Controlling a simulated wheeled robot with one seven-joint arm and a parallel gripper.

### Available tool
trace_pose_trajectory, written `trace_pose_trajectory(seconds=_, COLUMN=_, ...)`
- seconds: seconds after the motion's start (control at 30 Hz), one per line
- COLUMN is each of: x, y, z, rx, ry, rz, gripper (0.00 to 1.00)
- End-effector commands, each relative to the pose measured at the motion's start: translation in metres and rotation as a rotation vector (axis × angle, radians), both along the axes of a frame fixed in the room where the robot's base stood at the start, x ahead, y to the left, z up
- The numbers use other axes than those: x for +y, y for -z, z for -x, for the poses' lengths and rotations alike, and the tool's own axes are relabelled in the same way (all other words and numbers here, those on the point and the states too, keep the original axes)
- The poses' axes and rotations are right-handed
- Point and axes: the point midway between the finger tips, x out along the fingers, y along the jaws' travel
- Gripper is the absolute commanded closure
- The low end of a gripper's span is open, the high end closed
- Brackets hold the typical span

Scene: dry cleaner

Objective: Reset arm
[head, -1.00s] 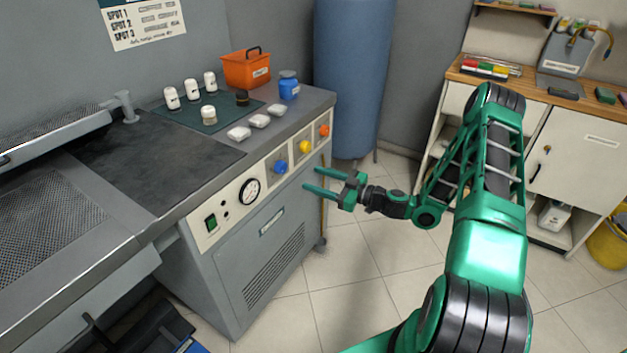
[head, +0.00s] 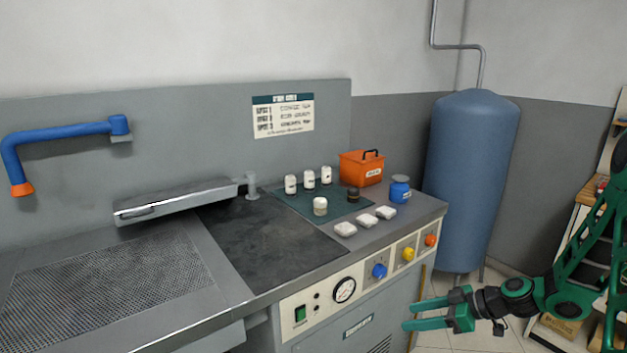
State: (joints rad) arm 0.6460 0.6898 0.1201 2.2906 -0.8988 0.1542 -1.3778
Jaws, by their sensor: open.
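My gripper (head: 408,315) is at the lower right of the head view, with two green fingers pointing left. The fingers are apart and nothing is between them. It is in front of the right end of the grey spotting station (head: 268,275), below the level of its top. My green and black arm reaches in from the right edge and is partly cut off there.
The station bears white bottles (head: 291,184), an orange box (head: 361,168), a blue jar (head: 400,189) and white pads (head: 367,220). A blue tank (head: 470,175) stands behind my gripper.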

Motion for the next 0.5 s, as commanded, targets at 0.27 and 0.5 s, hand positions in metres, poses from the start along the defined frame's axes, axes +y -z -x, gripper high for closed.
trace_pose_trajectory(seconds=0.27, x=-0.03, y=-0.026, z=0.054, rx=0.282, ry=0.086, rz=0.205, gripper=0.47)
trace_pose_trajectory(seconds=0.5, x=-0.064, y=-0.06, z=0.105, rx=0.496, ry=0.282, rz=0.354, gripper=0.47)
